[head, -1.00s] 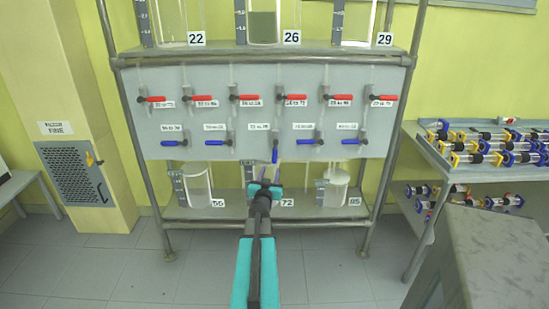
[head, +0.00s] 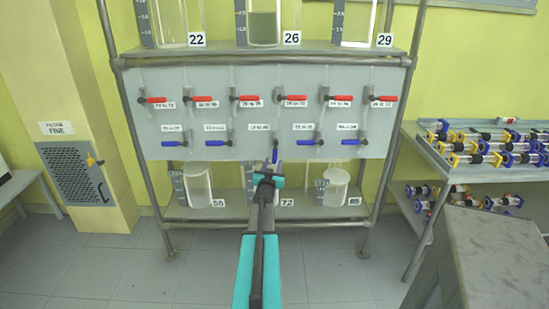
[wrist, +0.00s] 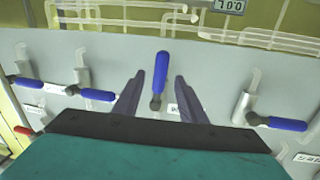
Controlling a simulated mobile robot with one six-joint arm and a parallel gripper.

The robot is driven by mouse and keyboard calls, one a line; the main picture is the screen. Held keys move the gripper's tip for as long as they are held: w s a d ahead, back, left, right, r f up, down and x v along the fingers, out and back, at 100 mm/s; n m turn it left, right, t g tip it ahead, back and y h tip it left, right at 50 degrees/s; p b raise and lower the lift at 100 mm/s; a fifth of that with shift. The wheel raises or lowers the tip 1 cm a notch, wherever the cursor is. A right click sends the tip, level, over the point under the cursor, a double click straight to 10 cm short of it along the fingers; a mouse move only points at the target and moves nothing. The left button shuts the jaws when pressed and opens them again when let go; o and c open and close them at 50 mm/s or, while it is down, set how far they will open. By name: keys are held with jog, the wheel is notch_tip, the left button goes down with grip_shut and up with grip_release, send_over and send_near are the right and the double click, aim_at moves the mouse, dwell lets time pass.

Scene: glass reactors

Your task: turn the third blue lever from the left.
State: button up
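The third blue lever from the left (head: 275,152) is in the lower row on the grey panel and points straight down in the head view. In the wrist view this lever (wrist: 162,72) stands upright in the picture, between the two fingers. My gripper (head: 272,171) is just below and in front of it. Its fingers (wrist: 158,80) are open, one on each side of the lever, with a gap on both sides. My gripper's body partly hides the area under the lever in the head view.
Neighbouring blue levers (head: 216,143) (head: 306,142) lie sideways. A row of red levers (head: 248,98) runs above. Glass vessels stand on the shelf below (head: 230,212) and on top. A side table (head: 440,160) with parts and a grey block (head: 490,250) are at right.

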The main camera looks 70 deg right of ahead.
aim_at(275, 158)
jog(key=shift+p+x, duration=0.35)
jog(key=shift+x, duration=2.8)
grip_shut()
jog(key=shift+a, duration=0.2)
jog(key=shift+d, duration=0.15)
jog(key=shift+s, duration=0.15)
